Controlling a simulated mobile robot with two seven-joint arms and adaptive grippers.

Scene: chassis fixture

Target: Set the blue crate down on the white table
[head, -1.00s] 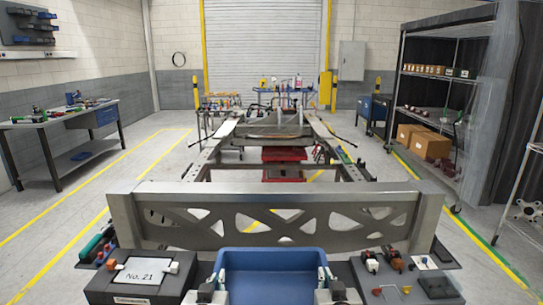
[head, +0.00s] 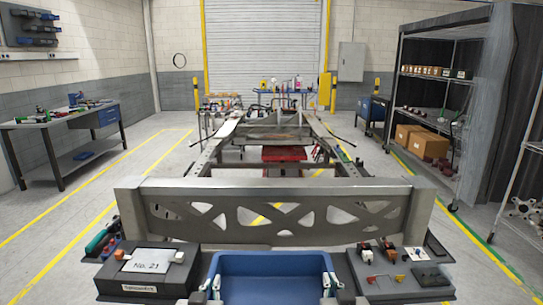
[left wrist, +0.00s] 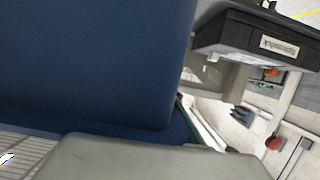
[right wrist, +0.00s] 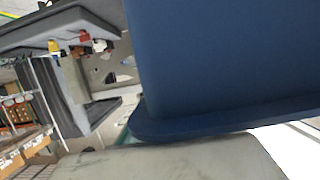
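The blue crate (head: 270,266) is at the bottom middle of the head view, in front of the metal chassis beam, its lower part cut off by the frame. My left gripper (head: 212,287) is at its left rim and my right gripper (head: 331,284) at its right rim; both appear shut on it. The crate's blue wall fills much of the left wrist view (left wrist: 90,60) and the right wrist view (right wrist: 220,60). The fingertips are mostly hidden. I cannot identify a white table for certain; a grey-topped workbench (head: 62,122) stands at the far left.
The chassis beam (head: 275,187) spans the front. Shelving (head: 445,45) stands at the right. Floor is clear along the left side.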

